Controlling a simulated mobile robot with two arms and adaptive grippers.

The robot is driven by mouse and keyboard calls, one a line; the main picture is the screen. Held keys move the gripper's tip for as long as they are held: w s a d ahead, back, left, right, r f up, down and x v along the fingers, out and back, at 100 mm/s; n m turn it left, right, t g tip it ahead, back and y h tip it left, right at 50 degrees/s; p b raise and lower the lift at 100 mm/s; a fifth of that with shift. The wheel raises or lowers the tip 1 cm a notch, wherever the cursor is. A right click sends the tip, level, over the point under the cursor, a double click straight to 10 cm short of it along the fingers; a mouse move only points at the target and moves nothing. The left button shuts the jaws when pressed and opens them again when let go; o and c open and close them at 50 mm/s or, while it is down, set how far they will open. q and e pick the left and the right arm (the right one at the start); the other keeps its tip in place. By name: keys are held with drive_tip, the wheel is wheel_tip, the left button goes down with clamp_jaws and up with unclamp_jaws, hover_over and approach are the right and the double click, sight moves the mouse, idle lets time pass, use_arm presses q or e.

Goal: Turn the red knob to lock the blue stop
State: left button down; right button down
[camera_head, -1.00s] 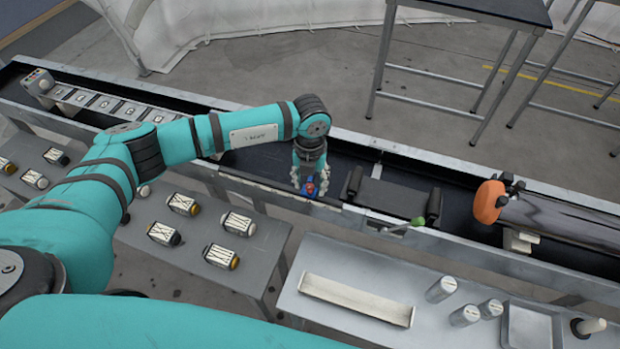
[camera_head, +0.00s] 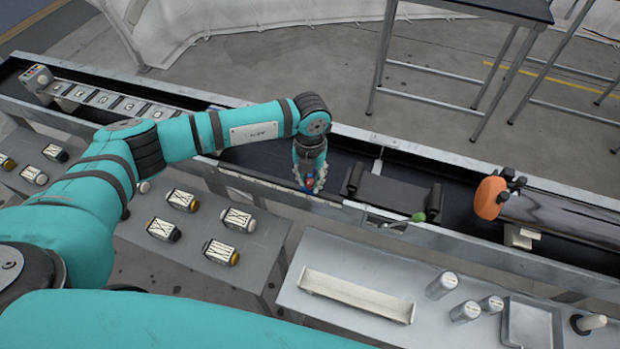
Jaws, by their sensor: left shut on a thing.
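The red knob (camera_head: 309,182) shows as a small red spot between the fingers of my left gripper (camera_head: 309,179). The blue stop (camera_head: 310,189) is a small blue piece right by the knob, at the near rail of the long trough. My left gripper points down from above and is shut on the red knob. The fingers hide most of the knob and part of the stop, so the knob's angle cannot be told. My right gripper is not in view.
A black roller carriage (camera_head: 390,193) with a green knob (camera_head: 418,217) sits in the trough right of the gripper. An orange disc (camera_head: 490,198) on a dark cylinder is further right. Grey tables with patterned blocks (camera_head: 238,220) and a white tray (camera_head: 356,296) stand in front.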

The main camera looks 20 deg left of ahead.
sight(310, 181)
use_arm(q)
drive_tip(key=m+b, duration=0.3)
drive_tip(key=shift+f, duration=0.25)
drive_tip(key=shift+r+m+b, duration=0.2)
drive_tip(key=shift+m+b, duration=0.2)
drive_tip(key=shift+m, duration=0.1)
drive_tip(key=shift+r, duration=0.1)
drive_tip(key=c, duration=1.1)
unclamp_jaws()
drive_tip(key=shift+c, duration=0.2)
wheel_tip(310, 181, up, 12)
